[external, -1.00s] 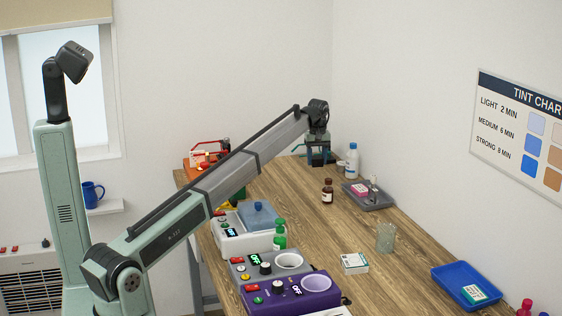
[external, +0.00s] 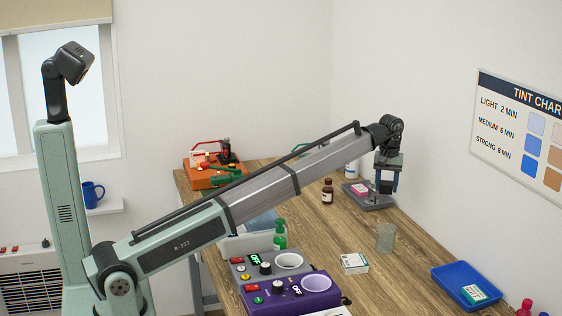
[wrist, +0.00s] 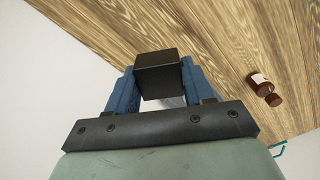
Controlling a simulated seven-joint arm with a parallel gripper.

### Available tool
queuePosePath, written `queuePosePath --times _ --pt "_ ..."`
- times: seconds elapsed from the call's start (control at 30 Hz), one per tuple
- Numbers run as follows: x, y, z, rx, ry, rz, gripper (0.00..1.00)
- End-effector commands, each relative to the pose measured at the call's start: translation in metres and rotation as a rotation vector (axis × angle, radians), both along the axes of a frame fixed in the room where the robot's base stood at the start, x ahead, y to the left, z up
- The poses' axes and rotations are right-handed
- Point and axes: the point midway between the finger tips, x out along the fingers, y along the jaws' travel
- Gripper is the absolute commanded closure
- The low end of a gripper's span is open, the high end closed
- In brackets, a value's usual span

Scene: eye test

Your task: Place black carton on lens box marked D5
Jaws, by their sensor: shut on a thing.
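My gripper (external: 386,186) is shut on the black carton (wrist: 160,75), which sits between the blue fingers in the wrist view. In the external view the black carton (external: 386,187) is held above the workbench, over the area of the grey tray. A pink box (external: 359,189) lies in that tray, just left of my gripper. Another white and green box (external: 474,293) lies in the blue tray. The marks on these boxes are too small to read, so I cannot tell which is D5.
A grey tray (external: 376,205) is below my gripper. A glass beaker (external: 386,238) stands nearer the camera, and a brown bottle (external: 327,191) to the left. A blue tray (external: 446,274) is at the right. Grey and purple devices (external: 262,298) line the left edge. Bare wood (external: 335,228) lies between.

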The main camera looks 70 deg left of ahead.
Motion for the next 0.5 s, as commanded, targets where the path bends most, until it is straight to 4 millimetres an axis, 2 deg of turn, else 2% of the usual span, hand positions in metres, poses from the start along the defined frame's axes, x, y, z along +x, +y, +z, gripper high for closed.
queuePosePath --times 0.03,0.2,0.4,0.5 --pt "-0.009 -0.026 0.002 0.000 -0.001 -0.026 0.78" --pt "-0.036 -0.096 0.006 0.000 0.000 -0.100 0.78" --pt "-0.083 -0.163 0.008 0.000 -0.001 -0.176 0.78" --pt "-0.115 -0.185 0.007 0.000 0.000 -0.202 0.78"
